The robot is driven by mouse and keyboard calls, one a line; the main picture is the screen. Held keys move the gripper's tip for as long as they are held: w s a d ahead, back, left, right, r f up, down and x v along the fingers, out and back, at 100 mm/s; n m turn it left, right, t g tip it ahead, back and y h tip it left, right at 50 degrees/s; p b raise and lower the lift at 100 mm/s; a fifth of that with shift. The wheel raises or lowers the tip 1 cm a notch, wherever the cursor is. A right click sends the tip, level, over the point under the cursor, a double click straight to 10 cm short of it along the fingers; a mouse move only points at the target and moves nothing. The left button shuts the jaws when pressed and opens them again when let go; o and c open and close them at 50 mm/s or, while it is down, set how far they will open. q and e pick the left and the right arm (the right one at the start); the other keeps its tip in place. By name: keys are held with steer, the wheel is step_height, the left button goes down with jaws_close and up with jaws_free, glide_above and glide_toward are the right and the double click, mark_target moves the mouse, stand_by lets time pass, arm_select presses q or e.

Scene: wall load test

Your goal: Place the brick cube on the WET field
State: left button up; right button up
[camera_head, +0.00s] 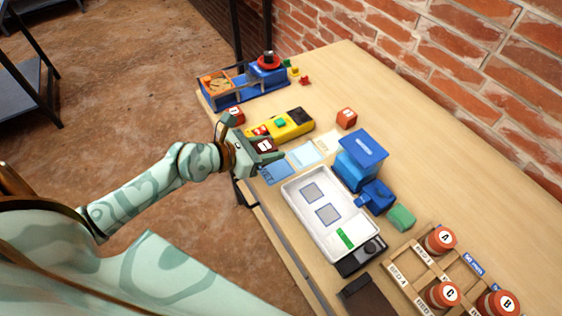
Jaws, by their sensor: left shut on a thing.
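My left gripper (266,153) reaches in from the left over the near edge of the table. It is shut on a dark red brick cube (265,145) with a pale label, partly hidden by the jaws. The held cube is close to three flat fields in a row: a blue one with lettering (277,173), which looks like the WET field, a light blue one (306,153) and a cream one (328,141). I cannot tell how high the cube is above the table. Two other red cubes stand beyond, one at the left (236,116) and one at the right (346,117). My right gripper is not in view.
A yellow device (286,125) stands behind the gripper. A white tray (291,196), a blue box-like device (357,165) and a green block (401,217) are nearby. A brick wall borders the far side.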

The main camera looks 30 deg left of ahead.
arm_select(q)
steer(key=b, duration=0.2)
glide_above(281, 167)
steer(key=f, duration=0.4)
steer(key=shift+s+a+f, duration=0.15)
steer(key=shift+s, duration=0.1)
steer(key=f+b, duration=0.1)
steer(key=f, duration=0.1)
steer(key=f+b, duration=0.1)
steer(key=f, duration=0.1)
steer(key=shift+w, duration=0.2)
steer(key=shift+r, duration=0.25)
steer(key=shift+f, duration=0.1)
steer(key=o, duration=1.1)
